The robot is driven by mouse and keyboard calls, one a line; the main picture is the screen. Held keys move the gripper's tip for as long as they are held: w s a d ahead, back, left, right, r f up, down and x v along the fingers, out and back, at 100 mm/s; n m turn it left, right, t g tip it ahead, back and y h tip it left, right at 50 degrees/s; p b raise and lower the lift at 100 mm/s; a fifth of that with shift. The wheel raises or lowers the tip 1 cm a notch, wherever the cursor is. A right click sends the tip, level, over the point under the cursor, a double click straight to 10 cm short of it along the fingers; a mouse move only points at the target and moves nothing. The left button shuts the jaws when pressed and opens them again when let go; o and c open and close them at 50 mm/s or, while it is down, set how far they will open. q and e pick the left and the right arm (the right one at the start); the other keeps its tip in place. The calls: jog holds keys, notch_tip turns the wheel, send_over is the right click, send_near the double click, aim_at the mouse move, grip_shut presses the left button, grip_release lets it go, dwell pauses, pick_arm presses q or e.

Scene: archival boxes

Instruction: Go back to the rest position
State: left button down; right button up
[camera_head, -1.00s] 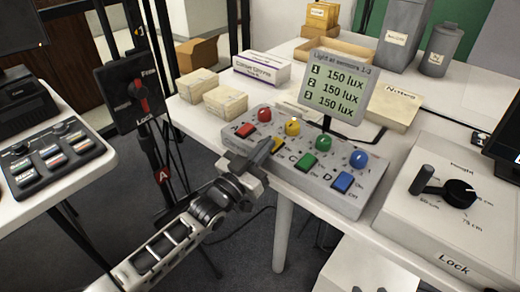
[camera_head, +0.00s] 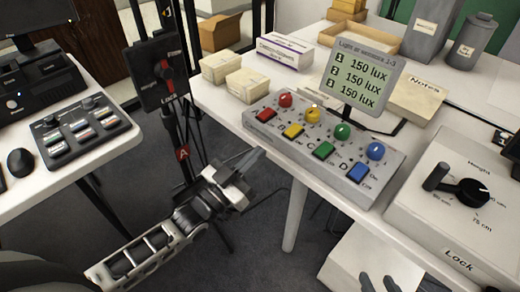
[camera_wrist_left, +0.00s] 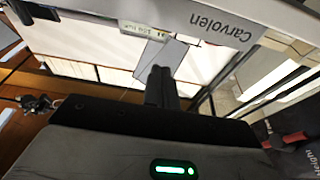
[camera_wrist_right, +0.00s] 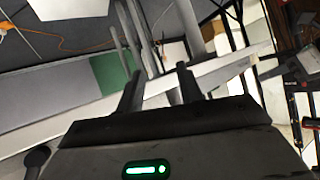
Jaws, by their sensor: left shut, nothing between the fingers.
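My left gripper (camera_head: 252,160) is in the head view, in front of the white table's near edge and left of the grey button box (camera_head: 262,132). It is shut and empty, touching nothing that I can see. Its fingers (camera_wrist_left: 162,86) are together in the left wrist view. My right gripper (camera_wrist_right: 160,88) shows two fingers apart with nothing between them in the right wrist view. In the head view the dark fingertips of the right gripper (camera_head: 378,284) show at the bottom edge, right of centre; most of that arm is out of view.
The button box has coloured buttons, round lamps and a display (camera_head: 360,75) reading 150 lux. A height-dial unit (camera_head: 425,215) stands at the right. A lever panel on a stand (camera_head: 158,75) and a side desk (camera_head: 75,165) are at the left. Floor shows between the tables.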

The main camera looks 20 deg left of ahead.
jog(key=shift+s+f, duration=0.1)
jog(key=shift+s, duration=0.1)
